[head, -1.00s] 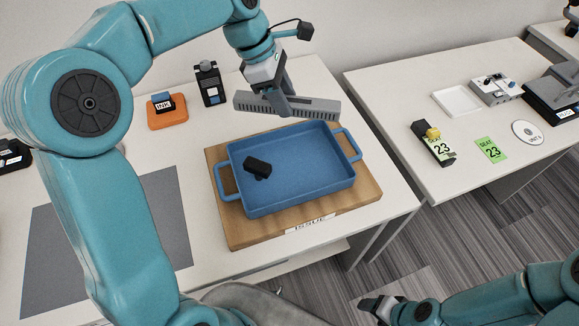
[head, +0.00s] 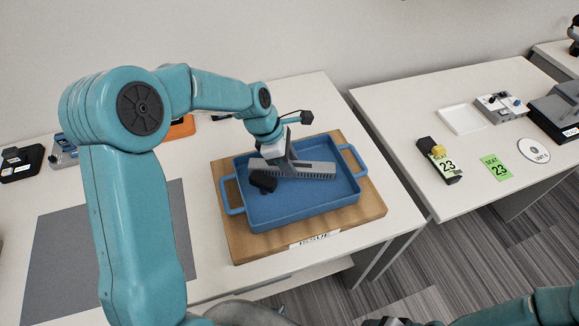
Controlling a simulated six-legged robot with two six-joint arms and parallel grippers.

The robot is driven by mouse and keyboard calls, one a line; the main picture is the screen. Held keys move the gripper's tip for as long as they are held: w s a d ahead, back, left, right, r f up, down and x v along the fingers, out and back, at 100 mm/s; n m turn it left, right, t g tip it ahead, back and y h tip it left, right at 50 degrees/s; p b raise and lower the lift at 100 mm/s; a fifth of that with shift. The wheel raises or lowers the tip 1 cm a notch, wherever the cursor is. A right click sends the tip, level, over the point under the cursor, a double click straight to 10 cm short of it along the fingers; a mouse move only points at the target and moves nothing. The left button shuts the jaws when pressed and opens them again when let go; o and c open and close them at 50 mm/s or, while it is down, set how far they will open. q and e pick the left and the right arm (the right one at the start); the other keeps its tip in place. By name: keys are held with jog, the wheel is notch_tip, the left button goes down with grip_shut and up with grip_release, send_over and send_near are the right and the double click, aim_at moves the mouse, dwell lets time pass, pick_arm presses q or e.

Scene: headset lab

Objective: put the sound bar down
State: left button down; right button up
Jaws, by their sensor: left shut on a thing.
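The sound bar (head: 310,170) is a long grey bar with a slotted front. My left gripper (head: 290,165) is shut on it near its middle. The bar is held over or inside the blue tray (head: 318,216), roughly level; I cannot tell whether it touches the tray floor. The tray has two side handles and sits on a wooden board (head: 240,246) labelled ISSUE.
A grey mat (head: 60,255) lies to the left on the table. An orange item (head: 181,128) is partly behind my left arm. A second table at right holds a white tray (head: 462,119), a green SEAT 23 card (head: 496,167) and a disc (head: 533,150). A gap separates the tables.

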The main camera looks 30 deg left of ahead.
pick_arm(q)
notch_tip(320, 180, down, 2)
jog(key=shift+f, duration=0.25)
jog(key=c, duration=1)
grip_release()
jog(key=shift+o, duration=0.6)
jog(key=shift+f, duration=0.1)
jog(key=v, duration=1.2)
jog(key=shift+d, duration=0.1)
